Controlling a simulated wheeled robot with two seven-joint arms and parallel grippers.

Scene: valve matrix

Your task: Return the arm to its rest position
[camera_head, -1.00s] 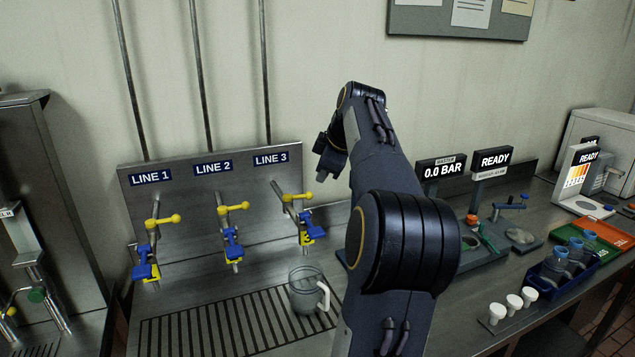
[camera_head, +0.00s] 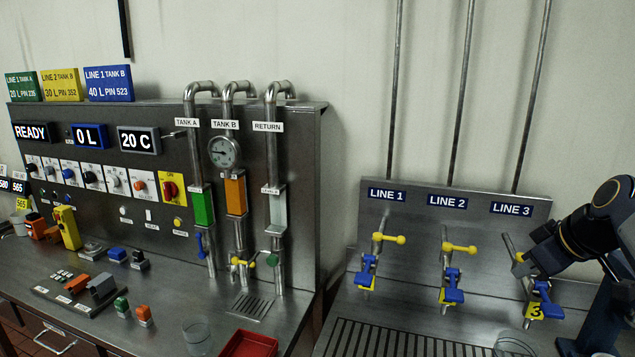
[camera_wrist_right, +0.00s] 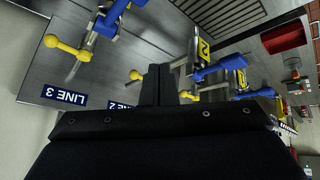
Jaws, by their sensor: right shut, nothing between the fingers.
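My right gripper (camera_head: 520,265) shows at the right of the head view, on my dark arm. It appears in front of the LINE 3 valve (camera_head: 543,305) and partly covers it. I cannot tell from this view whether they touch. In the right wrist view its dark fingers (camera_wrist_right: 157,84) are together, with nothing between them. The yellow-handled valves of LINE 3 and LINE 2 lie beyond the fingers there. My left gripper is not in view.
The LINE 1 valve (camera_head: 368,270) and LINE 2 valve (camera_head: 453,275) stick out from the metal panel. A clear mug (camera_head: 514,345) stands at the bottom right. A control panel (camera_head: 100,215) with pipes stands left, with a red tray (camera_head: 250,344) on its counter.

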